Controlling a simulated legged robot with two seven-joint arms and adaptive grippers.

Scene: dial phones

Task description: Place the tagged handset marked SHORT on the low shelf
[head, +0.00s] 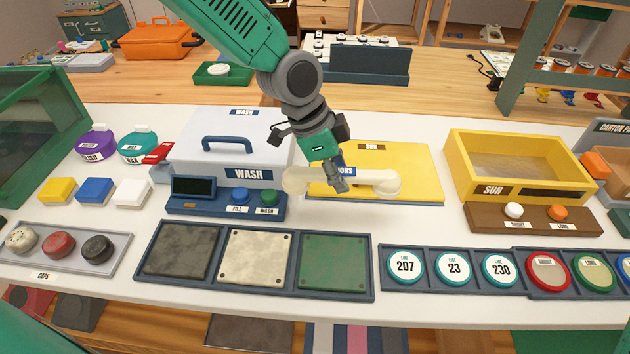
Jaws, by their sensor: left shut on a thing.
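My left gripper (338,183) reaches down from the top and is shut on a cream handset (376,182) near its middle. The handset lies crosswise, with a rounded end on each side of the fingers. A blue tag (348,170) with white letters shows at the grip, but the fingers cover part of it and I cannot read the whole word. The handset is in front of the yellow SUN board (420,165); I cannot tell whether it touches the counter. A lower level shows under the counter's front edge, mostly hidden; I cannot tell whether it is the low shelf. My right gripper is out of view.
The blue-grey WASH box (225,130) and its control panel (225,205) stand left of the handset. A tray of square pads (255,260) and a row of round dials (455,268) line the front. A yellow SUN bin (520,165) stands right. Bare white counter (420,225) lies between.

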